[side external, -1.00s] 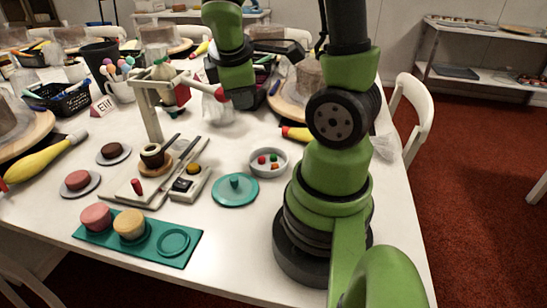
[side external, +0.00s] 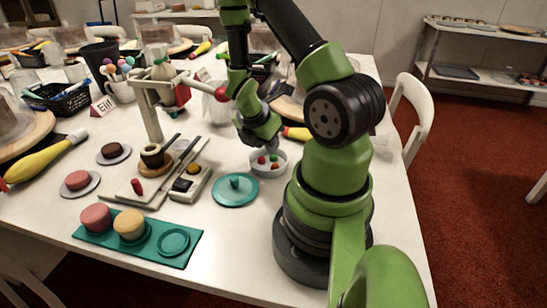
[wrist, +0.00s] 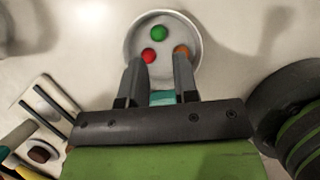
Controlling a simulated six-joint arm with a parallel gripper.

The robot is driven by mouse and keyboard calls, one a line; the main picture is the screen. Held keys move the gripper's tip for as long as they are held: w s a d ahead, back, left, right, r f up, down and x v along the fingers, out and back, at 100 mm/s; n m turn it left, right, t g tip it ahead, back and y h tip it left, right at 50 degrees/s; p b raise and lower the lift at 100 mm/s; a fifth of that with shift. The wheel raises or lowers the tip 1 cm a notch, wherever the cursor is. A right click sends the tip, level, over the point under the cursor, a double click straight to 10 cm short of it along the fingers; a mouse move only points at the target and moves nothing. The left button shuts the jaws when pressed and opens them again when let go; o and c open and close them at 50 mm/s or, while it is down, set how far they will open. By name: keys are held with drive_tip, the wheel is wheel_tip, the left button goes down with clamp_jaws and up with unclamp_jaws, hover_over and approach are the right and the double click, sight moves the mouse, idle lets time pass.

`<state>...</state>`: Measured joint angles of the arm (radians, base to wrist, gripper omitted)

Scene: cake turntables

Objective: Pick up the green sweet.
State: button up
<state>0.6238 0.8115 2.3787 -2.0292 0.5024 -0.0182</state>
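The green sweet (wrist: 159,33) is a small ball lying in a round white bowl (side external: 267,175). In the wrist view it lies toward the far side of the bowl, beyond my fingertips. A red sweet (wrist: 149,55) and an orange sweet (wrist: 181,50) share the bowl, close to the left and right fingertips. My gripper (wrist: 160,58) is open and empty, its two fingers apart and reaching over the near part of the bowl. In the side view my gripper (side external: 271,149) is pointed down just above the bowl.
A teal lid (side external: 235,190) with a knob lies left of the bowl. A board with a cup and a small device (side external: 187,184) stands further left. A teal tray (side external: 186,259) holds round cakes at the front. A white stand (side external: 150,108) is behind.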

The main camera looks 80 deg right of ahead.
sight(272, 158)
drive_tip(key=shift+x, duration=2.8)
drive_tip(key=shift+d, duration=0.1)
clamp_jaws()
